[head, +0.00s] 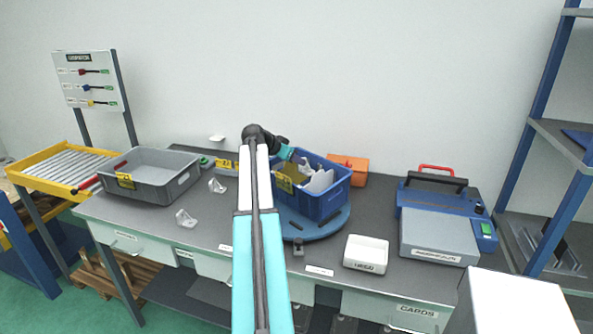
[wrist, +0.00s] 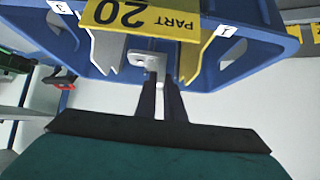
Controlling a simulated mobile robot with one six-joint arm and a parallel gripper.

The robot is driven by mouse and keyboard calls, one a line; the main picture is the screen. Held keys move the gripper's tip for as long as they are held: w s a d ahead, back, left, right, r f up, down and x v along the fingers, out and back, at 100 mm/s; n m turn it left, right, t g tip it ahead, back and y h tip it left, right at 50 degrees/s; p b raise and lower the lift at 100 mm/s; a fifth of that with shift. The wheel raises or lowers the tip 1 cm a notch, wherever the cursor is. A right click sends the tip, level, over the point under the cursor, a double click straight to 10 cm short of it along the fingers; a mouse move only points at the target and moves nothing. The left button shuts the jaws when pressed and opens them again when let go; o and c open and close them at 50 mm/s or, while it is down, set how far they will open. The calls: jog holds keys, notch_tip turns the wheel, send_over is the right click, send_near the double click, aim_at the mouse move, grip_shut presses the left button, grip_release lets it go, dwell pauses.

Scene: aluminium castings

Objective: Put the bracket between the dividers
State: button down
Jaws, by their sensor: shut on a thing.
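A light grey metal bracket (wrist: 150,62) is between my gripper's two dark fingers (wrist: 163,88) in the wrist view. The fingers are shut on it. In that view it appears between a grey divider (wrist: 106,52) on the left and a yellowish divider (wrist: 196,58) on the right, behind a yellow "PART 20" card. I cannot tell whether it touches the crate floor. The dividers stand in the blue crate (head: 329,203), which also shows in the wrist view (wrist: 255,45). In the head view my gripper (head: 288,155) is at the crate's back left; the held bracket is hidden there.
The crate stands on a round blue turntable (head: 317,229). Two loose brackets (head: 217,185) (head: 186,218) lie on the bench left of my arm.

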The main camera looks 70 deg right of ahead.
aim_at(298, 170)
jog(key=shift+f+p, duration=0.5)
jog(key=shift+f, duration=1.3)
jog(key=shift+f+b, duration=0.65)
jog(key=shift+b, duration=0.05)
jog(key=c, duration=1.9)
grip_release()
jog(key=shift+o, duration=0.2)
jog(key=shift+r, duration=0.1)
